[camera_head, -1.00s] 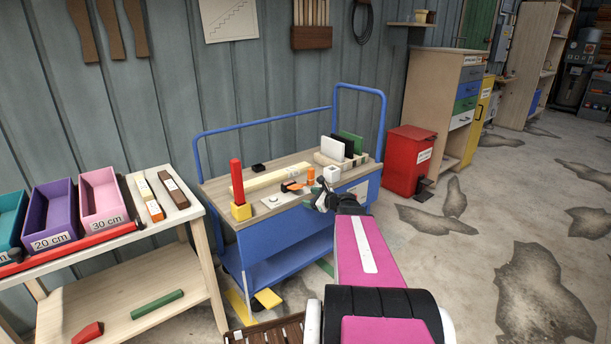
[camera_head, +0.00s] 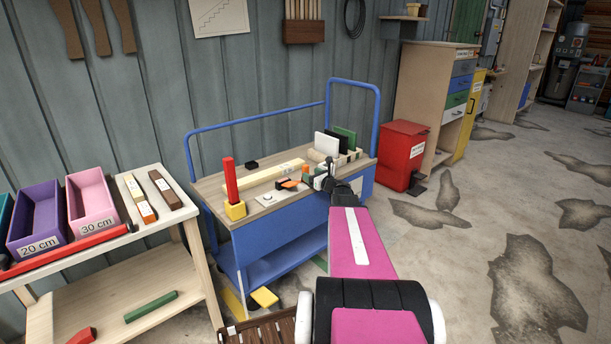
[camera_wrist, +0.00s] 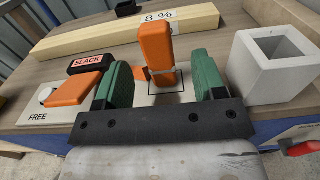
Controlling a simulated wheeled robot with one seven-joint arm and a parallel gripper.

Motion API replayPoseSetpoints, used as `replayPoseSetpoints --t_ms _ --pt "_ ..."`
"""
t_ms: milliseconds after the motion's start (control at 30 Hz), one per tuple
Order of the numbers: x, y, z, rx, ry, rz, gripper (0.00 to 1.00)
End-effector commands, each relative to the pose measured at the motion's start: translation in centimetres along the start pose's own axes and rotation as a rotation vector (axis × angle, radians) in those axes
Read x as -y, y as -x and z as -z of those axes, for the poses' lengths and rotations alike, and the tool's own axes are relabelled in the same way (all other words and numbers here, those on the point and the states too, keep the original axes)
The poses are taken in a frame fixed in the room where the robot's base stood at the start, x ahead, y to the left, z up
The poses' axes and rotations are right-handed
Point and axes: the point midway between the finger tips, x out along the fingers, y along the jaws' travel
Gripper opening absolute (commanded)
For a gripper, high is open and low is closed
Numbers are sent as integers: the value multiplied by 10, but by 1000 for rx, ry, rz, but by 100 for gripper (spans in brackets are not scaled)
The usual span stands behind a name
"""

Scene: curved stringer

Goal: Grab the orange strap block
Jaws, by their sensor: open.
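The orange strap block (camera_wrist: 155,48) stands upright in the wrist view, with a thin light band near its foot, on a black-outlined square. My gripper (camera_wrist: 162,78) is open. Its green fingers appear on either side of the block, with gaps left and right, and nothing is held. How deep the block sits between them I cannot tell. In the head view, the block (camera_head: 305,169) shows small on the blue cart's top, just left of my gripper (camera_head: 318,180).
A white hollow box (camera_wrist: 272,65) stands to the right. A pale beam (camera_wrist: 130,35) lies behind. The blue cart (camera_head: 280,235) carries a red post in a yellow block (camera_head: 235,210).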

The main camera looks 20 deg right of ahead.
Motion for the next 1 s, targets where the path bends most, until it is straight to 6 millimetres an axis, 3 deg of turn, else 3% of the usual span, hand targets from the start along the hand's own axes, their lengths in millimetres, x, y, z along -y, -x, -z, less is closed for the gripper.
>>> replayPoseSetpoints --t_ms 300,567,733,1000 --pt "-1 -43 1 -1 1 -2 64" --pt "-2 -45 0 -1 1 -1 64" --pt "-1 -45 0 -1 1 -1 8" --pt "-1 -45 0 0 1 -1 6"
